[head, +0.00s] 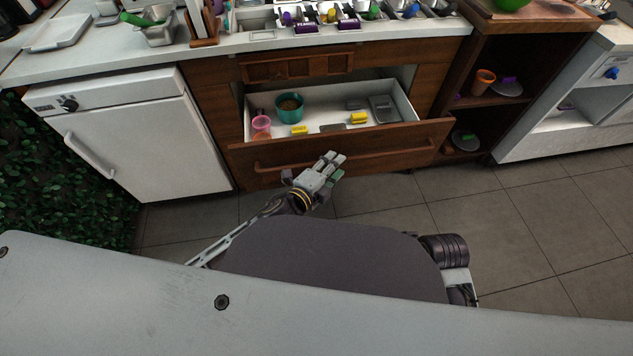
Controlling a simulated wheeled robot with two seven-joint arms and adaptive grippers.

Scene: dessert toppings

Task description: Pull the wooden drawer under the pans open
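The wooden drawer (400,136) in the counter is pulled out, and its white inside shows from above. Its long wooden handle bar (285,163) runs across the front. My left gripper (335,158) is at the middle of the drawer front, with its fingertips overlapping the handle in the picture. The fingers cover that part of the bar, so I cannot tell whether they grip it or only lie beside it. Part of my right arm shows at the lower right, but its gripper is out of view. Pans (305,28) sit in the counter top above the drawer.
The drawer holds a teal pot (289,111), a pink cup (261,124), yellow blocks (358,118) and a grey tray (384,108). A white fridge (150,140) stands left, and open wooden shelves (505,100) stand right. The tiled floor (520,225) at right is clear.

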